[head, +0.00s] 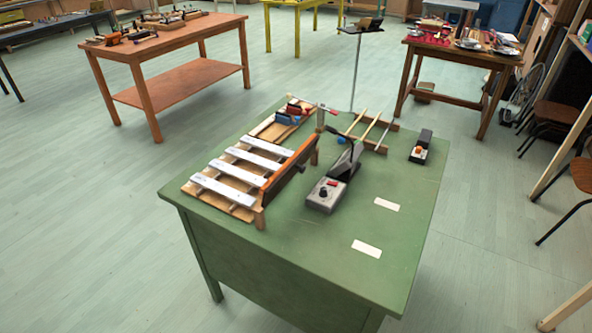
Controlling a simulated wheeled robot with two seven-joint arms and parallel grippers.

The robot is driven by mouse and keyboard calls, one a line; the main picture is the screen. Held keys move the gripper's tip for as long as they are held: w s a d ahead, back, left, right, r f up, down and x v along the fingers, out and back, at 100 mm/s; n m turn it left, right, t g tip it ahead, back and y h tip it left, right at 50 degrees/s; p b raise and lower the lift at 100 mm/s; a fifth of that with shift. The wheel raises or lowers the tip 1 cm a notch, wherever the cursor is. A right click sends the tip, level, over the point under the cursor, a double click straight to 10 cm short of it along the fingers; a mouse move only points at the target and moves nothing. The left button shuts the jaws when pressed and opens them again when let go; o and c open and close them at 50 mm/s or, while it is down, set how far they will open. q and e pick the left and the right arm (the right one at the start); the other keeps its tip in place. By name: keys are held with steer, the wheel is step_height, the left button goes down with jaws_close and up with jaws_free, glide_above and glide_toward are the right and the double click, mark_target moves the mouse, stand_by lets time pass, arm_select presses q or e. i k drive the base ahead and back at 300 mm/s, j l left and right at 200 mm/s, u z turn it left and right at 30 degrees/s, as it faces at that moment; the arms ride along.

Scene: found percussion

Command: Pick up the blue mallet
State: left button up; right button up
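A small blue rounded head (341,140), which looks like the blue mallet's, shows on the green table (400,236). It lies at the near left end of several pale wooden sticks resting across a low wooden rack (376,146). A pale stick (356,121) seems to run from the blue head toward the back. A grey metal piece and a dark arm stand close in front of it and partly cover that area. Neither of my grippers shows in the head view.
A row of white-metal bars on a wooden frame (233,207) with a tall orange-brown board (290,169) fills the table's left. A grey box (326,194) with a knob stands mid-table. A small black device (419,153) and two white cards lie right.

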mark_target(355, 124)
steer(key=l+z, duration=1.1)
steer(key=z, duration=0.15)
steer(key=i+l+z, duration=0.1)
steer(key=l+z, duration=0.3)
steer(key=i+l, duration=0.15)
steer(key=i, duration=0.25)
steer(key=i+l, duration=0.1)
steer(key=i, duration=0.3)
steer(key=i+j+u, duration=0.15)
steer(key=i+u, duration=0.3)
steer(key=i, duration=0.3)
steer(key=i+l+u, duration=0.1)
steer(key=i+u, duration=0.35)
steer(key=i, duration=0.25)
steer(key=i+j, duration=0.1)
steer(key=i, duration=0.75)
steer(key=i+z, duration=0.1)
steer(key=i, duration=0.75)
steer(key=i+u, duration=0.2)
steer(key=i, duration=0.2)
steer(key=i+l+u, duration=0.2)
steer(key=i, duration=0.2)
steer(key=i+l+u, duration=0.1)
steer(key=u, duration=0.3)
steer(key=i+l+u, duration=0.15)
steer(key=u, duration=0.3)
steer(key=i+l+u, duration=0.1)
steer(key=u, duration=0.3)
steer(key=l+u, duration=0.3)
steer(key=u, duration=0.15)
